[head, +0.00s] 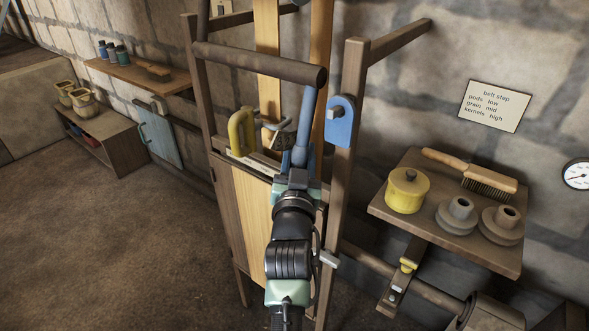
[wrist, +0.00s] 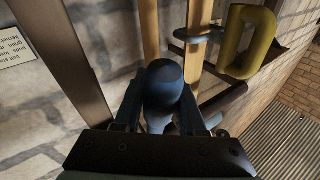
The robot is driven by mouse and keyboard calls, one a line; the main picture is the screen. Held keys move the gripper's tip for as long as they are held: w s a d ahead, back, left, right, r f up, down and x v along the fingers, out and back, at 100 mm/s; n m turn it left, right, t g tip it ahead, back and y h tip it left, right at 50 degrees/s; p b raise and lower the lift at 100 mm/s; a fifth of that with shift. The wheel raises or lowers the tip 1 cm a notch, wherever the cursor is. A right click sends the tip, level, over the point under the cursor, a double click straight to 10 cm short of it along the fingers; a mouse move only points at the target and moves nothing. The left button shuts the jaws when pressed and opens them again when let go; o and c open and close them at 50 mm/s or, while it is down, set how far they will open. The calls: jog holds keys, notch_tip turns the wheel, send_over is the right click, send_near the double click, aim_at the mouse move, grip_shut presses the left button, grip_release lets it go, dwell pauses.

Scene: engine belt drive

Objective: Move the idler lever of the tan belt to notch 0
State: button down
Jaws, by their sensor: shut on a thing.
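The tan belt (head: 320,40) runs in two upright strands inside the wooden frame, and it also shows in the wrist view (wrist: 150,30). A blue lever (head: 304,118) stands in front of the right strand. Its rounded dark blue knob (wrist: 163,78) is between my fingers in the wrist view. My gripper (head: 297,165) is shut on this lever; the fingers (wrist: 160,115) lie on either side of it. My gripper hides the lever's lower part in the head view.
A yellow handle (head: 241,132) stands left of the lever. A blue bracket (head: 341,122) is on the right post, and a wooden roller (head: 260,65) crosses above. A shelf (head: 390,218) at right holds a yellow pot (head: 407,190), a brush (head: 470,172) and stepped pulleys (head: 456,216).

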jog(key=w+d+n+t+b, duration=0.1)
jog(key=b, duration=0.2)
jog(key=w+d+n+t+b, duration=0.1)
jog(key=w+b, duration=0.1)
jog(key=b, duration=0.2)
jog(key=shift+w+d+f+t+y, duration=0.1)
jog(key=shift+w+d+t+y, duration=0.1)
jog(key=shift+t+y, duration=0.1)
jog(key=shift+r, duration=0.25)
jog(key=c, duration=0.8)
grip_release()
jog(key=shift+c, duration=0.2)
jog(key=o, duration=0.3)
jog(key=shift+d+f, duration=0.1)
jog(key=shift+o, duration=0.2)
jog(key=shift+p, duration=0.3)
